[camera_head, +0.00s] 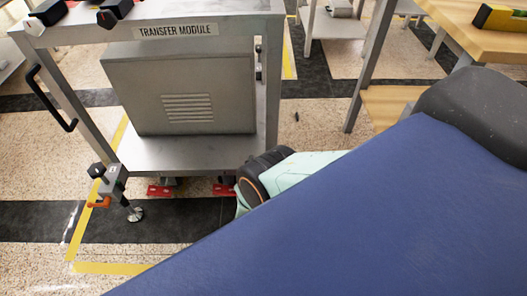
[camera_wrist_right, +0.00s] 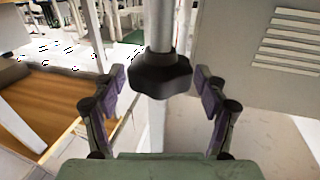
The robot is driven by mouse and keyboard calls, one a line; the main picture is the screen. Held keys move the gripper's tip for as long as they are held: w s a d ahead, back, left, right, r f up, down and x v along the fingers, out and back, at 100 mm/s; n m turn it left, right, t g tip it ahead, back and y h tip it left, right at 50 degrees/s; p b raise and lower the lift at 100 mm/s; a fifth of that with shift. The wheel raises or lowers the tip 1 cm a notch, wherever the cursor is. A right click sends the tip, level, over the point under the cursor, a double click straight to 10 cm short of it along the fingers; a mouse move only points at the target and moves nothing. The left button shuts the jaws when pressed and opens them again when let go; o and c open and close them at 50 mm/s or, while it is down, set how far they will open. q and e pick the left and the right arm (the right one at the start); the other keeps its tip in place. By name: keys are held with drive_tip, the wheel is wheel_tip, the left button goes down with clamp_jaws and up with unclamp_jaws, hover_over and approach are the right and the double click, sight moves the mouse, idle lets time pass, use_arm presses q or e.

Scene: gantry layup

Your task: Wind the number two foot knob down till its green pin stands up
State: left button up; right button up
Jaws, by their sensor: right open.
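A black lobed knob (camera_wrist_right: 161,76) on a grey rod is in the middle of the right wrist view. My right gripper (camera_wrist_right: 160,88) is open, with one purple-padded finger on each side of the knob and a visible gap to each. In the head view, the transfer module (camera_head: 185,95) has a foot with a black knob (camera_head: 97,171) at its front left corner, with an orange part (camera_head: 98,203) below. I cannot read a number two on either knob. My right gripper is hidden in the head view; my left gripper is not in view.
A large blue surface (camera_head: 350,220) covers the lower right of the head view. Red parts (camera_head: 160,190) show under the module. A wooden-topped bench (camera_head: 470,35) stands at the right. Yellow floor tape (camera_head: 110,268) and open floor lie at the lower left.

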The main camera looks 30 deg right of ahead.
drive_tip(key=shift+r, duration=4.8)
